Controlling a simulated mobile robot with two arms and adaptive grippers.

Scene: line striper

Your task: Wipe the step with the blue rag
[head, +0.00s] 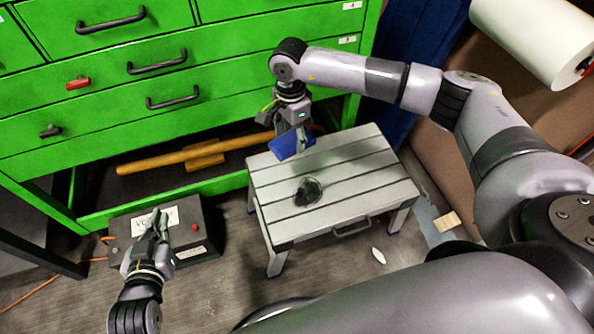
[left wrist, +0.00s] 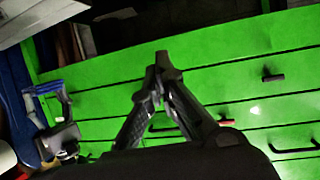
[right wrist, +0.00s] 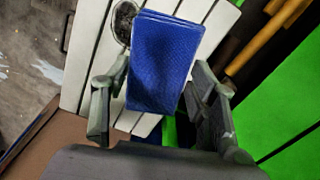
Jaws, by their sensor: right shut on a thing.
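The step (head: 362,172) is a low stool with a pale slatted top, in the middle of the head view. A dark, roundish stain (head: 308,191) lies on its top, left of the middle; the stain also shows in the right wrist view (right wrist: 124,20). My right gripper (head: 293,126) is shut on the folded blue rag (head: 290,146), over the far left part of the step. The rag fills the space between its fingers in the right wrist view (right wrist: 163,62). I cannot tell if the rag touches the top. My left gripper (head: 158,220) is shut and empty, left of the step.
A green drawer cabinet (head: 225,62) stands behind, with a wooden mallet (head: 185,158) on its bottom shelf. A dark box with a red button (head: 195,228) lies on the floor under my left gripper. A white patch (head: 378,255) is on the floor before the step.

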